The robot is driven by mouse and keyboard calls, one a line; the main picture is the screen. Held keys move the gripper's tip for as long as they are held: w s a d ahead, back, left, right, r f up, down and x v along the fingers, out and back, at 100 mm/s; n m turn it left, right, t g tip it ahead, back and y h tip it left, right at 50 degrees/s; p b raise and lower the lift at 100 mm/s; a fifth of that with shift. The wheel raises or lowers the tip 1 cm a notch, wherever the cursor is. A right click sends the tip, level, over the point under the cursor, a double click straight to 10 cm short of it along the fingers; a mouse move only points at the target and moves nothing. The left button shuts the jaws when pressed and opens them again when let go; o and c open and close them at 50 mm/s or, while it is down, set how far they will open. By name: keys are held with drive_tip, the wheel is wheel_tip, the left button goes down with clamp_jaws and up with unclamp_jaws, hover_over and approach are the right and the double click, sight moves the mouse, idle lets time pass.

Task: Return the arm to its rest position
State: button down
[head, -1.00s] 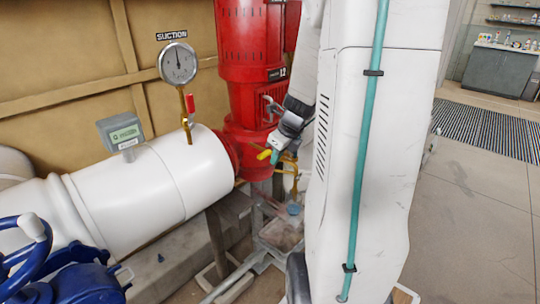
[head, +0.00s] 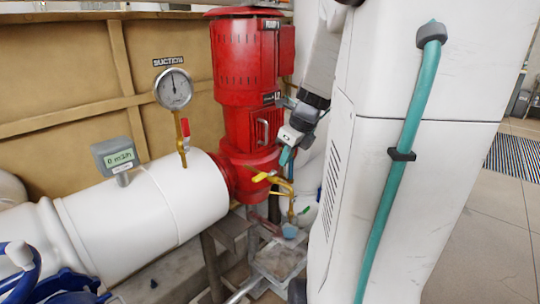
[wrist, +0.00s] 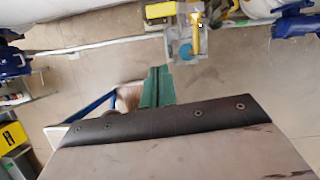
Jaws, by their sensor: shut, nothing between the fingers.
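My gripper (head: 286,156) hangs from my arm in front of the red pump in the head view, its teal fingers together and empty. In the wrist view the teal fingers (wrist: 156,87) also show close together above the floor, with nothing between them. A yellow valve handle (head: 265,177) is just below and left of the gripper in the head view, apart from it. In the wrist view a yellow handle (wrist: 195,38) lies beyond the fingertips. Part of my arm is hidden behind my white column.
The red pump (head: 250,130) joins a thick white pipe (head: 150,205). A suction gauge (head: 173,88) with a red-handled valve and a grey flow display (head: 116,156) stand on the pipe. A blue handwheel (head: 20,270) is at lower left. Open floor (head: 465,235) lies to the right.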

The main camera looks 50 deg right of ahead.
idle(0.3)
drive_tip(key=s+a+r+n+g, duration=0.1)
drive_tip(key=s+a+n, duration=0.2)
drive_tip(key=a+n, duration=0.6)
drive_tip(key=s+a+n+g, duration=0.1)
drive_tip(key=s+a+n, duration=0.3)
drive_tip(key=a+n, duration=0.6)
drive_tip(key=s+a+r+n+g, duration=0.1)
drive_tip(key=s+a+n, duration=0.3)
drive_tip(key=a+n, duration=0.5)
drive_tip(key=n, duration=0.7)
drive_tip(key=shift+a+r, duration=0.35)
drive_tip(key=shift+s, duration=0.1)
